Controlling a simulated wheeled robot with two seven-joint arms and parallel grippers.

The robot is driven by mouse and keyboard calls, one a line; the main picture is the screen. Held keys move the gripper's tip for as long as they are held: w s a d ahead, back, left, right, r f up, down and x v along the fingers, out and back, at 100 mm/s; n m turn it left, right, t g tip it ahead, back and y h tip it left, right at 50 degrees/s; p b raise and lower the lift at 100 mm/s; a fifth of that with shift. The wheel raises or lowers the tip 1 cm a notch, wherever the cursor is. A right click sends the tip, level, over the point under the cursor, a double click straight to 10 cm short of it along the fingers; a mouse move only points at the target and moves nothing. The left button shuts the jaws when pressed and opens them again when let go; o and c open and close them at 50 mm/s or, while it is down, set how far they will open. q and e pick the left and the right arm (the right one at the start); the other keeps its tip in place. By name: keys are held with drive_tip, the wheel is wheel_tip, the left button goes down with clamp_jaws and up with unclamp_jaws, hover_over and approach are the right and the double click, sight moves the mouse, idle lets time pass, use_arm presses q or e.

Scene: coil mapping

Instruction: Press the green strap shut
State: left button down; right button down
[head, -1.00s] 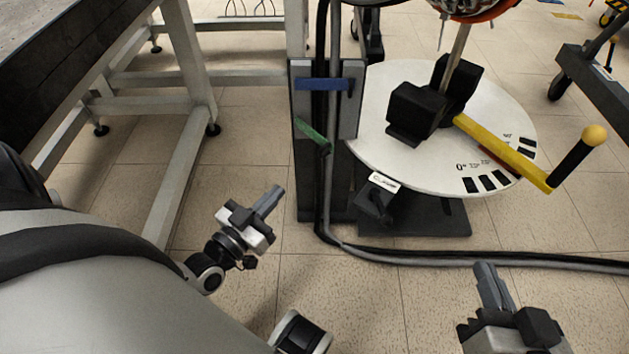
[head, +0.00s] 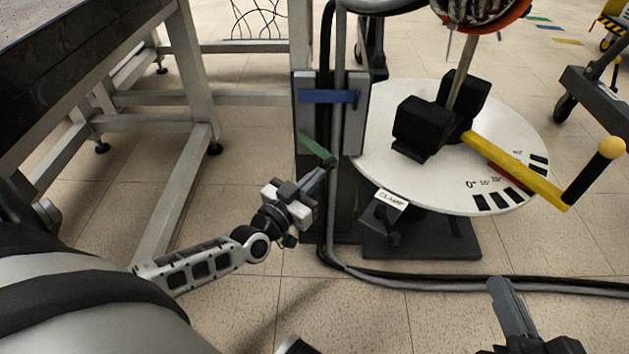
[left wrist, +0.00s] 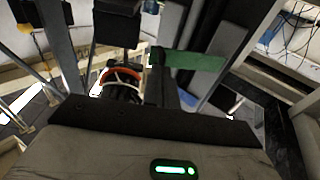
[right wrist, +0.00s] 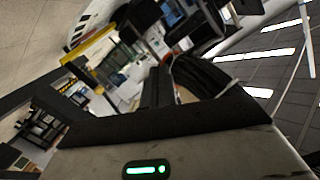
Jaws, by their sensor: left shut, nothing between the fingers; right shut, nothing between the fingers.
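The green strap (head: 316,148) is on the upright post, below the closed-looking blue strap (head: 326,97). It slants down to the right and stands out at an angle, while the blue one lies level across the cables. The green strap also shows in the left wrist view (left wrist: 190,60), just beyond the fingers. My left gripper (head: 317,178) is shut and empty, its tips just below the green strap's lower end; I cannot tell whether they touch. My right gripper (head: 500,287) is shut and empty at the lower right, away from the strap.
Black and grey cables (head: 335,215) run down the post and then right along the floor. A white round dial table (head: 400,180) with a yellow crank arm (head: 520,165) stands right of the post. A grey bench frame (head: 175,190) stands at the left.

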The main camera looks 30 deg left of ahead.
use_arm(q)
drive_tip(key=shift+w+d, duration=0.1)
drive_tip(key=shift+w, duration=0.05)
use_arm(e)
drive_tip(key=shift+r, duration=0.3)
